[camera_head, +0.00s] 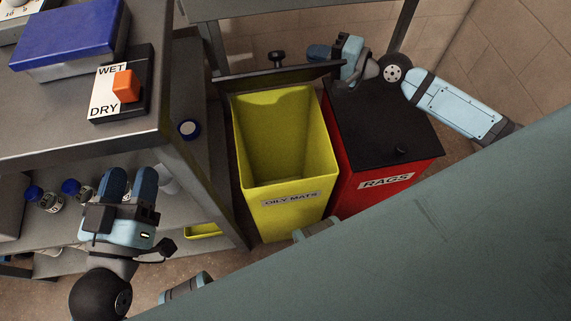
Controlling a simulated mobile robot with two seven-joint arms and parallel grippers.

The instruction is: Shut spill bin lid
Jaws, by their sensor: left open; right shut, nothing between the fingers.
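The yellow bin (270,222) labelled OILY MATS stands open in the middle, and its inside looks empty. Its dark lid (285,76) is raised at the bin's back edge and shows nearly edge-on, with a knob (277,57) on its far side. My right gripper (320,52) is shut and empty at the lid's right end, its fingers pointing left, partly behind the lid; I cannot tell whether it touches. My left gripper (131,182) is open and empty at the lower left, in front of the shelves and away from the bin.
The red bin (345,195) labelled RAGS stands just right of the yellow bin, its black lid (375,115) shut. A grey bench (165,105) at left holds a blue box (68,38) and a WET/DRY switch (125,85). Bottles (48,201) sit on its lower shelf.

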